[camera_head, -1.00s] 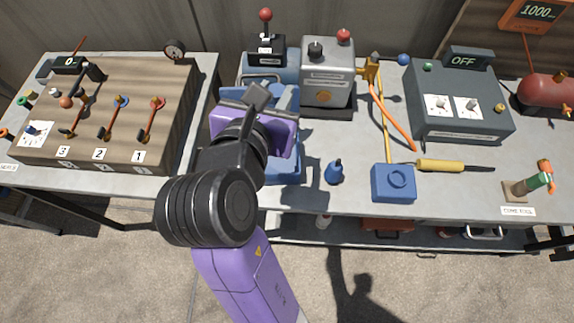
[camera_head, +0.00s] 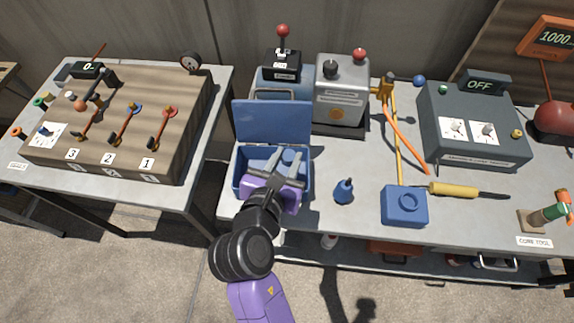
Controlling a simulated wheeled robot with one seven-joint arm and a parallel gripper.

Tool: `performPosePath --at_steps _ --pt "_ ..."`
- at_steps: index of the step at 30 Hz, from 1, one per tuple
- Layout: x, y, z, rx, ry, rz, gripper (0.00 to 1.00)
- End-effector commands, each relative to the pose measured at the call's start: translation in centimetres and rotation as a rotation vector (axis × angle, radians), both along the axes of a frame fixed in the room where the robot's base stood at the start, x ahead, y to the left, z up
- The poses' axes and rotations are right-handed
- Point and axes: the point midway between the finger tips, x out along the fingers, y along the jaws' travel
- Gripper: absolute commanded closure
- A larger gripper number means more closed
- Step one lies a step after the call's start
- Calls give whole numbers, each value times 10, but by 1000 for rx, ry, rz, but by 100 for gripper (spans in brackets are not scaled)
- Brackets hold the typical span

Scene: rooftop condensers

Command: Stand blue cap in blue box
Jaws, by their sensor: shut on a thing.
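The blue box (camera_head: 240,172) stands at the left end of the middle bench with its lid (camera_head: 272,122) raised at the back. My gripper (camera_head: 282,160) points away from me over the open box, its fingers reaching over or into it. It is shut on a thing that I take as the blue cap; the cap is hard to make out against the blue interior. The gripper's purple body hides the front right of the box. I cannot tell whether the cap touches the box floor.
A grey metal unit (camera_head: 341,95) stands behind right. A yellow-handled tool (camera_head: 455,190) lies farther right. A gap separates the left bench (camera_head: 185,195).

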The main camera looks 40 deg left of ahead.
Motion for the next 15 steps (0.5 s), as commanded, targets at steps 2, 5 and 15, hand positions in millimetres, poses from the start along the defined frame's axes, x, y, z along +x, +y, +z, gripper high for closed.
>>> performPosePath --at_steps 2,5,15 --pt "0 0 -14 -4 3 0 100" --pt "-1 0 -29 -5 1 1 100" --pt "0 0 -35 -1 1 0 100"
